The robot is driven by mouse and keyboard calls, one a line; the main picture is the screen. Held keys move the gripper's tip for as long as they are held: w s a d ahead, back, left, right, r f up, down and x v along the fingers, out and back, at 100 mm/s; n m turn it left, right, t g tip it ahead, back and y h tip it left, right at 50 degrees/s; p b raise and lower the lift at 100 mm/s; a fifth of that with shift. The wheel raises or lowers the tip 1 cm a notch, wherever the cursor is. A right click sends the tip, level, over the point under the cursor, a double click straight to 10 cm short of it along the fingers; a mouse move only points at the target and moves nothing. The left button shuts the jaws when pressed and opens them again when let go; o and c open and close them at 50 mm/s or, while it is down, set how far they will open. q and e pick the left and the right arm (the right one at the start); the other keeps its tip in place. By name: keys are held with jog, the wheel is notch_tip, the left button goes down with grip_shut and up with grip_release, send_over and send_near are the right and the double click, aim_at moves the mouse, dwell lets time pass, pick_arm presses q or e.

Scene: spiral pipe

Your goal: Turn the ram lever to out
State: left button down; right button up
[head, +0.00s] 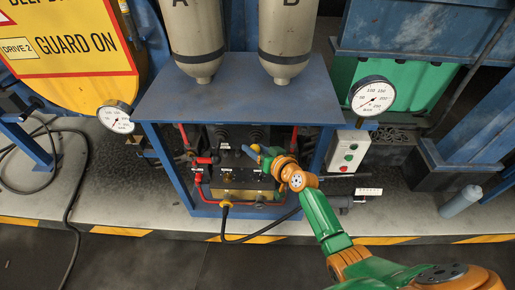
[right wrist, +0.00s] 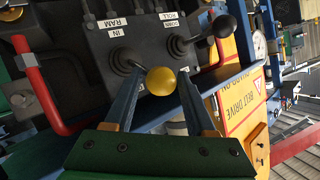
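The ram lever has a yellow ball knob (right wrist: 160,81) and rises from a round black boot on the dark valve panel (right wrist: 92,64), near the labels RAM and IN. In the right wrist view, my right gripper (right wrist: 160,76) has its two blue fingers apart, one on each side of the knob. Slim gaps seem to show beside it; contact is not clear. A label near the left finger is partly covered. My left gripper is out of view.
A second lever with a black knob (right wrist: 224,26) stands close to the right of the ram lever, by the ROLL label. A red pipe (right wrist: 42,88) runs left of the panel. The blue frame's top (head: 240,92) overhangs the panel, with gauges on both sides.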

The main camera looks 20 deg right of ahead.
jog(key=shift+o, duration=0.9)
jog(key=shift+a, duration=0.15)
jog(key=shift+w+a, duration=0.1)
jog(key=shift+a, duration=0.05)
jog(key=shift+s+d+r, duration=0.1)
jog(key=shift+s+d, duration=0.15)
jog(key=p+v, duration=0.1)
jog(key=v, duration=0.5)
jog(key=shift+s, duration=0.25)
